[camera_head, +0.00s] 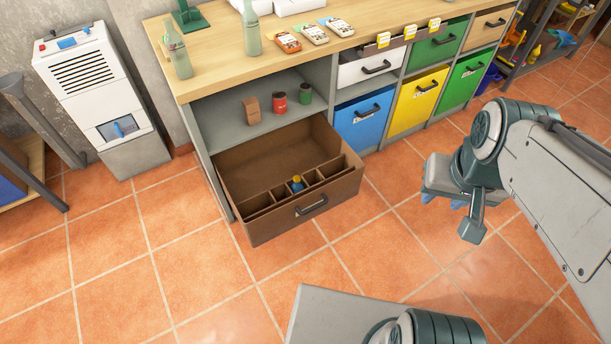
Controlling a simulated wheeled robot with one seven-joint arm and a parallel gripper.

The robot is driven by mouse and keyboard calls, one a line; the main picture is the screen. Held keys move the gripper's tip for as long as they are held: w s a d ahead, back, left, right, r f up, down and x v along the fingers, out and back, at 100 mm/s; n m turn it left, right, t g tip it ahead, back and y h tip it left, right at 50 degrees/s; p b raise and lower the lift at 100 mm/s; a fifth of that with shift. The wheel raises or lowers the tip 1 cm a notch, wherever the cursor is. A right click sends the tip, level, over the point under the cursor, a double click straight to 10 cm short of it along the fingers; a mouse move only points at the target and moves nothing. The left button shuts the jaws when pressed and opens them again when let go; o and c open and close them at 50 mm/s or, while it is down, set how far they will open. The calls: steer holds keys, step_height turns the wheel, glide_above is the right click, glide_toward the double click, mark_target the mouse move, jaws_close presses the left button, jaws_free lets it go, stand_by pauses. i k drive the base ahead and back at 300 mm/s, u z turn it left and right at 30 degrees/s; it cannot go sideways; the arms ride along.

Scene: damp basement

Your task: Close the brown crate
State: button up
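The brown crate (262,218) is a drawer-like box pulled well out of the lower left bay of the workbench. It has a dark handle (312,205) on its front. Its inside shows a row of small compartments behind the front wall, with a small blue bottle (297,184) in one. The main space behind them looks empty. My gripper (443,201) is in the air to the right of the crate, apart from it. Its blue fingertips point down and are partly hidden, so I cannot tell whether it is open.
The workbench (225,52) holds bottles and small packs on top. Blue (362,121), yellow (418,99) and green (466,78) bins sit flush to the right. Cans stand on the shelf above the crate. A dehumidifier (98,90) stands left. The tiled floor before the crate is clear.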

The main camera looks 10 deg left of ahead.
mark_target(256, 174)
steer(key=u, duration=0.9)
steer(key=i, duration=0.5)
steer(key=u, duration=0.05)
steer(key=k, duration=1.2)
steer(key=z, duration=1.05)
steer(key=i, duration=1.15)
steer(key=u, duration=0.55)
steer(key=i, duration=0.4)
steer(key=u, duration=0.55)
